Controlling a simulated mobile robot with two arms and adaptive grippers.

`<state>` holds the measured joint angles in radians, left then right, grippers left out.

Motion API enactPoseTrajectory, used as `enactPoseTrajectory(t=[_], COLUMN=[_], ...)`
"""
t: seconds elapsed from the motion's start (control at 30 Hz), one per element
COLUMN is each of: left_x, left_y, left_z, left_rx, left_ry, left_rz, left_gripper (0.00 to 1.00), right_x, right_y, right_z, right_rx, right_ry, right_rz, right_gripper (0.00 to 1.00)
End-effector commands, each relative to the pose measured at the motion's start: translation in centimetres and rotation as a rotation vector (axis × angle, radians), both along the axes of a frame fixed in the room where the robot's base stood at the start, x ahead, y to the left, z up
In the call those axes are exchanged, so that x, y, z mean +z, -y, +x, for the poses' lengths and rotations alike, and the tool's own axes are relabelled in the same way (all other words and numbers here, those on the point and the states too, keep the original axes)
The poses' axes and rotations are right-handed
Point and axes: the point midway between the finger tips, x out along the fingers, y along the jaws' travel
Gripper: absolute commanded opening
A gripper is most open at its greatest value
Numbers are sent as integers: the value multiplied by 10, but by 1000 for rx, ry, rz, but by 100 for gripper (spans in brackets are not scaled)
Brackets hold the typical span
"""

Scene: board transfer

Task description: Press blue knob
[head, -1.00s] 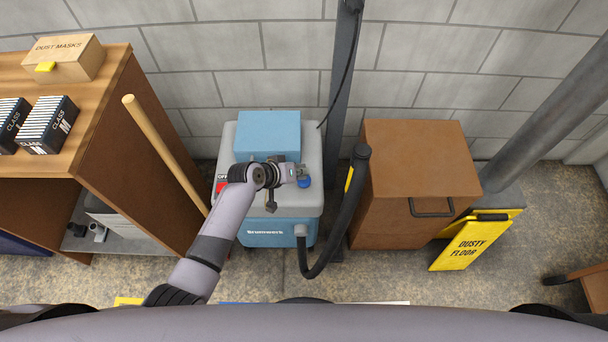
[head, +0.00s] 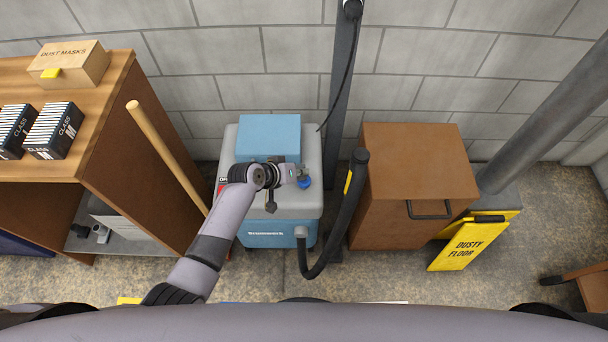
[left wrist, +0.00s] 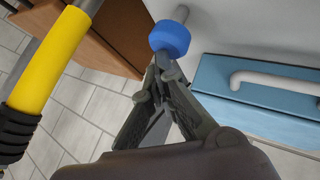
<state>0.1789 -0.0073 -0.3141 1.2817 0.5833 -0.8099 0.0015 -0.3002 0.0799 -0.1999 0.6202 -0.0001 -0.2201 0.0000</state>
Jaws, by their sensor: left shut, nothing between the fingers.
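The blue knob (head: 304,182) sits at the right of the grey top of the blue and grey Brunswerk machine (head: 278,232). In the left wrist view the round blue knob (left wrist: 170,38) stands on a grey stem, right at the fingertips. My left gripper (head: 298,174) is shut and empty, with its tips at the knob (left wrist: 166,66). Whether the tips touch the knob or sit just short of it I cannot tell. The right gripper is in neither view.
A black hose (head: 345,215) with a yellow band rises close to the right of the knob. A brown cabinet (head: 415,180) stands beyond it. A wooden pole (head: 165,155) and a shelf (head: 150,170) are on the left. A yellow sign (head: 468,246) stands at the right.

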Motion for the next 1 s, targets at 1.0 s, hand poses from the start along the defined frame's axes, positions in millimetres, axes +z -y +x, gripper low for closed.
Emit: enactPoseTrajectory(t=[1.0], left_x=[55], left_y=[0], left_z=[1], left_rx=[0], left_ry=[5], left_rz=[-1], left_gripper=[0], right_x=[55], right_y=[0], right_z=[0], right_rx=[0], right_ry=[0], right_rz=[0], right_gripper=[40])
